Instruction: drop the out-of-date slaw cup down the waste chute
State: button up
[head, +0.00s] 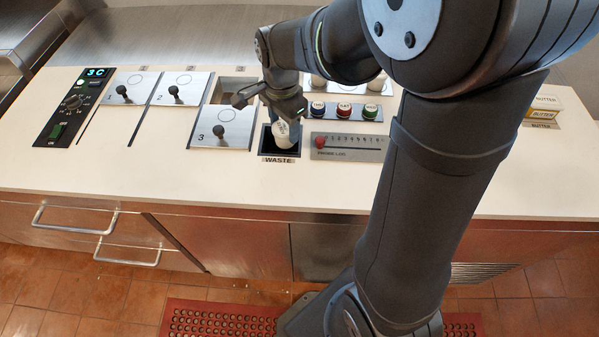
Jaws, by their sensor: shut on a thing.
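A white cup (284,135) hangs below my gripper (283,117), whose fingers are shut on its upper part. The cup is over the dark square opening of the waste chute (268,146), which has a "WASTE" label on its front edge. The cup covers much of the opening, and I cannot tell how far its bottom is into it. No date on the cup can be read from here.
Left of the chute, a metal lid marked 3 (221,134) has a black knob. Right are a slider panel (348,147) with a red knob and a row of coloured round caps (344,110). A butter box (542,105) stands far right. The counter's front strip (150,175) is clear.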

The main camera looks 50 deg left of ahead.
jog(key=shift+f, duration=1.45)
jog(key=o, duration=1.1)
jog(key=shift+r, duration=0.1)
notch_tip(320, 180, up, 17)
jog(key=shift+r, duration=0.15)
